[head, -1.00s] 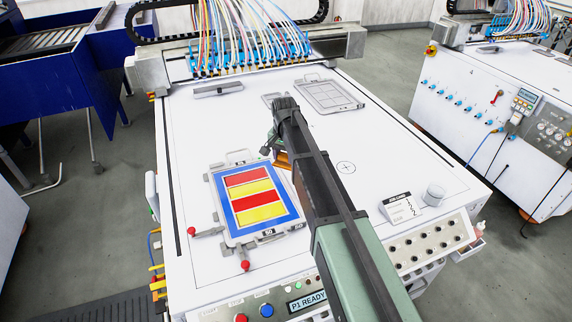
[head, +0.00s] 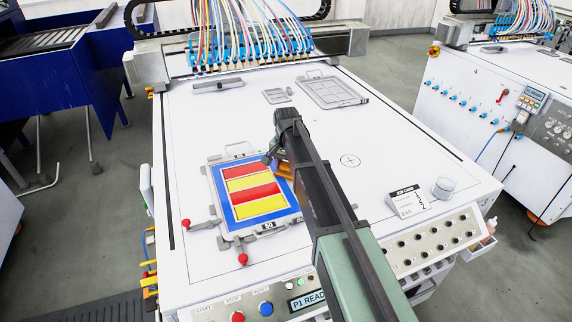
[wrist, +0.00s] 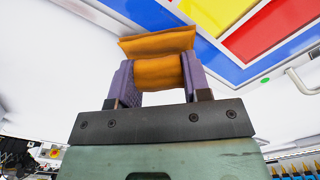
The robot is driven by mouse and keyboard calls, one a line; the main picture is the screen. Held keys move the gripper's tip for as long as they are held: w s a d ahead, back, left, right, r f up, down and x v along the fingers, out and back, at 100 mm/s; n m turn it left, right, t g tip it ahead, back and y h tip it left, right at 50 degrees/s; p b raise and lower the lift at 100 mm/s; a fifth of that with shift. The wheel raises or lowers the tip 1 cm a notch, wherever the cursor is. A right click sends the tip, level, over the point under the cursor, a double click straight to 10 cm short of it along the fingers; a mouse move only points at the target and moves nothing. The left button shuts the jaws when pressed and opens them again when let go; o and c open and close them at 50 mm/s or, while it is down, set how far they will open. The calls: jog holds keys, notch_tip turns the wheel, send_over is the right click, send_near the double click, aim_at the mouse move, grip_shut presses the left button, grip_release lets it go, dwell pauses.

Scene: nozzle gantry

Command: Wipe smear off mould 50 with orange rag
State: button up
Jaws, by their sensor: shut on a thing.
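Mould 50 (head: 219,209) lies flat on the white table in the head view. Its panel has a blue border and red and yellow stripes; a small label reads 50. In the wrist view a corner of the mould (wrist: 243,71) shows at the upper right. My gripper (wrist: 155,82) is shut on the folded orange rag (wrist: 157,44), held between its two purple fingers. In the head view the rag (head: 285,170) shows only partly behind my arm, at the mould's right edge. I cannot tell whether it touches the mould. I cannot make out a smear.
Red-knobbed clamps (head: 186,223) stand at the mould's left and front edges. A grey tray (head: 332,92) and a smaller one (head: 277,96) lie at the back. The nozzle gantry (head: 245,60) spans the back.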

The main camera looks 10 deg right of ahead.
jog(key=shift+s+d+r, duration=0.1)
jog(key=shift+s+d, duration=0.25)
jog(key=shift+s, duration=1.6)
jog(key=shift+s+d, duration=0.3)
jog(key=shift+s, duration=1.65)
jog(key=shift+s+d+r, duration=0.1)
jog(key=shift+s+d, duration=0.25)
jog(key=shift+s, duration=1.6)
jog(key=shift+w+a, duration=0.35)
jog(key=shift+w, duration=1.65)
jog(key=shift+w+a, duration=0.3)
jog(key=shift+w, duration=1.7)
jog(key=shift+w+a, duration=0.35)
jog(key=shift+w, duration=1.65)
notch_tip(320, 180, up, 7)
jog(key=p, duration=0.7)
jog(key=shift+r, duration=0.2)
jog(key=shift+f, duration=0.1)
notch_tip(320, 180, down, 6)
jog(key=b, duration=0.5)
jog(key=shift+b, duration=0.35)
jog(key=shift+f+b, duration=1.05)
jog(key=shift+s+r, duration=0.1)
